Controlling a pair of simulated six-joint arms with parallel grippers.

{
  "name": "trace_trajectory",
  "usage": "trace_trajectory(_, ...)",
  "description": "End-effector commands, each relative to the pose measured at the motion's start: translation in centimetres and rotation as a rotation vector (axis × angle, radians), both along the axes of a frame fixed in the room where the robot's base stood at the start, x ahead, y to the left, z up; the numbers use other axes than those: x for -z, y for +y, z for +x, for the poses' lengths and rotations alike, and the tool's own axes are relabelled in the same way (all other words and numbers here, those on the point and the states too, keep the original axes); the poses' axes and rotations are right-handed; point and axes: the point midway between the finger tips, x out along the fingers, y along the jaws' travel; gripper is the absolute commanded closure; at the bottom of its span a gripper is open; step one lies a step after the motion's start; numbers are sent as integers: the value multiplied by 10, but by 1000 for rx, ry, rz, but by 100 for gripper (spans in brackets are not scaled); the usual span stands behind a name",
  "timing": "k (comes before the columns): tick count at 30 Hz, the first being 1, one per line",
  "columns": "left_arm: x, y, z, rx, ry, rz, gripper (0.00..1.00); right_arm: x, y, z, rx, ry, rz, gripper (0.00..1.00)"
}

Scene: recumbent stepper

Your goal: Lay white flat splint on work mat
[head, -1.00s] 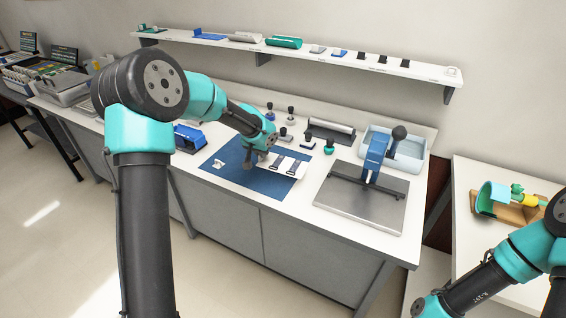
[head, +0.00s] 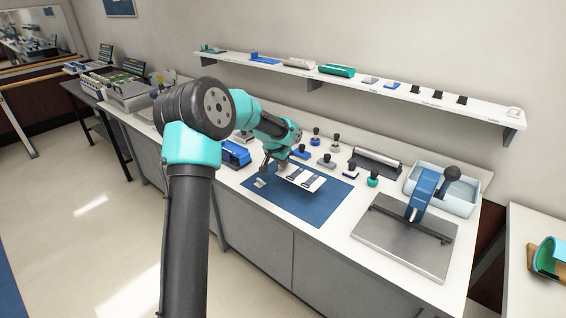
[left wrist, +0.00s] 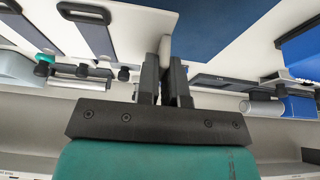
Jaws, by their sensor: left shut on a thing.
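The white flat splint (head: 305,181) carries dark straps and is over the back part of the blue work mat (head: 308,208). My left gripper (head: 270,166) is shut on the splint's left end. In the left wrist view the fingers (left wrist: 166,75) pinch the splint's edge, and the splint (left wrist: 70,43) stretches to the upper left beside the blue mat (left wrist: 225,22). I cannot tell whether the splint touches the mat or hangs just above it. My right gripper is out of view.
Several dark-knobbed stamps (head: 327,160) stand behind the mat. A blue box (head: 236,153) is to the left. A metal plate with a blue lever (head: 405,238) is to the right. The mat's front is clear.

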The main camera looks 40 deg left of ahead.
Motion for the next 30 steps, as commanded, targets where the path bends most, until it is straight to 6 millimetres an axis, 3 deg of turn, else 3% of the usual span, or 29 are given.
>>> trace_trajectory(21,65,0,0,-1,2,0,100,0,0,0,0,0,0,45)
trace_trajectory(30,74,0,0,1,0,0,100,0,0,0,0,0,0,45)
